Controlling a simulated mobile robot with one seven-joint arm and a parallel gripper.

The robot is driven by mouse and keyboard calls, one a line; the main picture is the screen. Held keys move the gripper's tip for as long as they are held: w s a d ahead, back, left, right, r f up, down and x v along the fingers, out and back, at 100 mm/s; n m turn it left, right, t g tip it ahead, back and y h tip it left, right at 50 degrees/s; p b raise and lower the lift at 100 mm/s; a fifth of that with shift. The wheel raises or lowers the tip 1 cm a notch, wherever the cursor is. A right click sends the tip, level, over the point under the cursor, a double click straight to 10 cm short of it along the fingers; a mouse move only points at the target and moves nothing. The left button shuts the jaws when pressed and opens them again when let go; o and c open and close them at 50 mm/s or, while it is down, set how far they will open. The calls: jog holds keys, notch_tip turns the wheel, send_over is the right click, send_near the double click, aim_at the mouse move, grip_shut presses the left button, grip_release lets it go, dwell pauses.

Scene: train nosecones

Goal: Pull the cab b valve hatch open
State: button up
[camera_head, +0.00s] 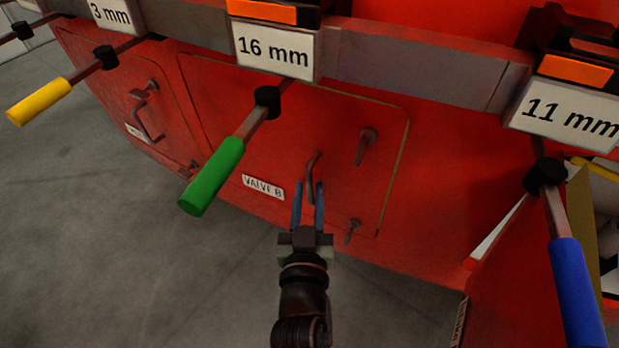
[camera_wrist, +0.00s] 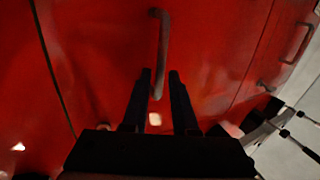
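The cab b valve hatch (camera_head: 235,120) is a red panel on the red nose, with a white "VALVE B" label (camera_head: 263,187). A thin yellowish line shows along its right edge; I cannot tell whether it stands slightly ajar. Its handle (camera_head: 312,178) is a dark bar, also in the wrist view (camera_wrist: 161,45). Two dark latches, upper (camera_head: 367,142) and lower (camera_head: 352,230), sit near the right edge. My gripper (camera_head: 308,190) is at the handle's lower end, fingers apart on either side of the bar. In the wrist view (camera_wrist: 159,76) gaps show beside the bar.
A green-gripped lever (camera_head: 212,176) under the "16 mm" sign (camera_head: 275,50) hangs over the hatch's left part. A blue-gripped lever (camera_head: 577,290) is at right. Another red hatch with a handle (camera_head: 148,122) lies left. Grey floor is open below and left.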

aim_at(310, 186)
jog(key=shift+w+d, duration=0.1)
jog(key=shift+w, duration=1.45)
grip_shut()
